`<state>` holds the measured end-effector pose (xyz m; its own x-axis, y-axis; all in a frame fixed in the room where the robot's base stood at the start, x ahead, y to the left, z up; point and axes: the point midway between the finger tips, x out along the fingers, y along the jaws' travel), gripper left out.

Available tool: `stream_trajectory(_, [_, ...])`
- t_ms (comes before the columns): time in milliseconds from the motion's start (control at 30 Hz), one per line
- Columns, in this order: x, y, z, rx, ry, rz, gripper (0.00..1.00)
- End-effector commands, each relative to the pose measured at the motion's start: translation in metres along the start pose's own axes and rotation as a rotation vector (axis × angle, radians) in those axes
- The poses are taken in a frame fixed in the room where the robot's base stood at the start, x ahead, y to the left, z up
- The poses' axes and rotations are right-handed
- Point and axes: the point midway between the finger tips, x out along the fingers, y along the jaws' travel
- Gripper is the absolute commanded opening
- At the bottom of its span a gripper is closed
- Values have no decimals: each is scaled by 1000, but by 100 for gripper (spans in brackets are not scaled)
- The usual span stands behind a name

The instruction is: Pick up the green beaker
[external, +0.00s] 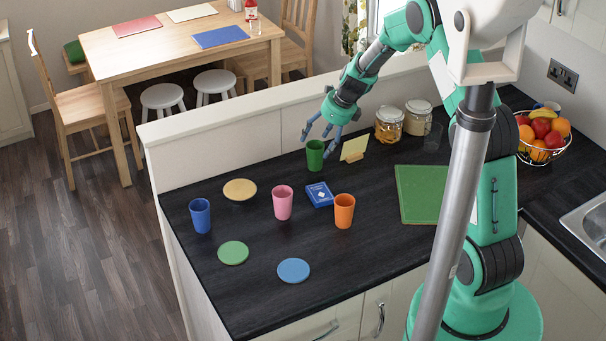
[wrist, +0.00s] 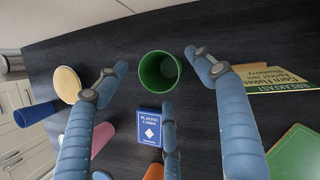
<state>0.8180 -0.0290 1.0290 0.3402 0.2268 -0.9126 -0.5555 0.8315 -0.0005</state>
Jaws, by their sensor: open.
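The green beaker (external: 315,155) stands upright on the dark worktop, near the low wall at its back. My gripper (external: 325,138) is just above and to the right of it in the external view, fingers spread and pointing down. In the wrist view the green beaker (wrist: 159,71) shows its open, empty mouth between the blue fingers of my gripper (wrist: 158,90). Two fingertips lie left and right of the rim, and a third finger is below it. I see gaps between the fingers and the beaker, and nothing is held.
A blue playing-card box (external: 320,194) lies close in front of the beaker. Pink (external: 283,202), orange (external: 344,210) and blue (external: 200,215) beakers stand nearby. A yellow card (external: 354,148) and lidded jars (external: 389,126) are to the right. A green board (external: 421,194) lies further right.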

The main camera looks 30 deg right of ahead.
Motion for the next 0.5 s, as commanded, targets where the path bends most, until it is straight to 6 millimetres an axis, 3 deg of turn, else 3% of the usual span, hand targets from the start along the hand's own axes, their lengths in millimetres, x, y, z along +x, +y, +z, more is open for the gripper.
stream_trajectory(300, [37, 1, -1, -1, 1, 2, 68])
stream_trajectory(500, [42, 0, 0, -1, 0, 0, 68])
